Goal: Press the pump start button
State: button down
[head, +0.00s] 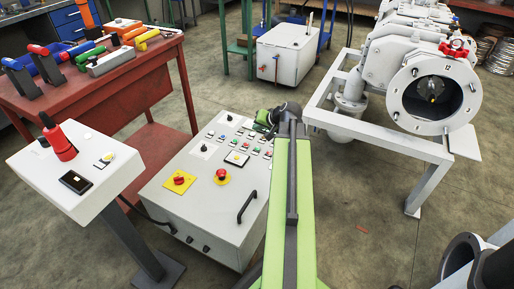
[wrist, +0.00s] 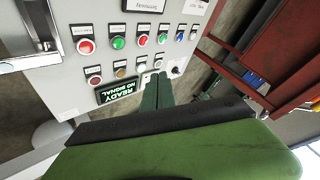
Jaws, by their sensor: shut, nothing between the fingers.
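The pump start button cannot be singled out, because the small labels on the control panel (wrist: 62,68) are too small to read. In the wrist view one row holds a red button (wrist: 85,46), a green button (wrist: 118,42), another red button (wrist: 143,39), another green button (wrist: 162,38) and blue ones. My gripper (wrist: 158,77) is shut and empty, its green fingers pointing at the panel just below these rows. Whether the tips touch the panel cannot be told. In the head view my gripper (head: 262,121) is over the cabinet's far right edge, its fingers hard to make out.
A lit display (wrist: 118,90) reads "READY NO SIGNAL" beside my fingers. The control cabinet (head: 160,197) carries a red emergency stop (head: 222,174) and a black handle (head: 247,206). A white pedestal (head: 115,190) stands left, a red workbench (head: 150,75) behind it, large vacuum machinery (head: 400,60) right.

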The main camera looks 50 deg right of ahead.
jog(key=shift+d+f, duration=0.15)
jog(key=b, duration=0.8)
send_over(259, 150)
notch_tip(259, 150, down, 8)
jog(key=shift+r, duration=0.25)
jog(key=shift+f+b, duration=0.4)
jog(key=shift+f, duration=0.15)
dwell(0.7)
jog(key=shift+w+f+b, duration=0.1)
jog(key=shift+f+b, duration=0.35)
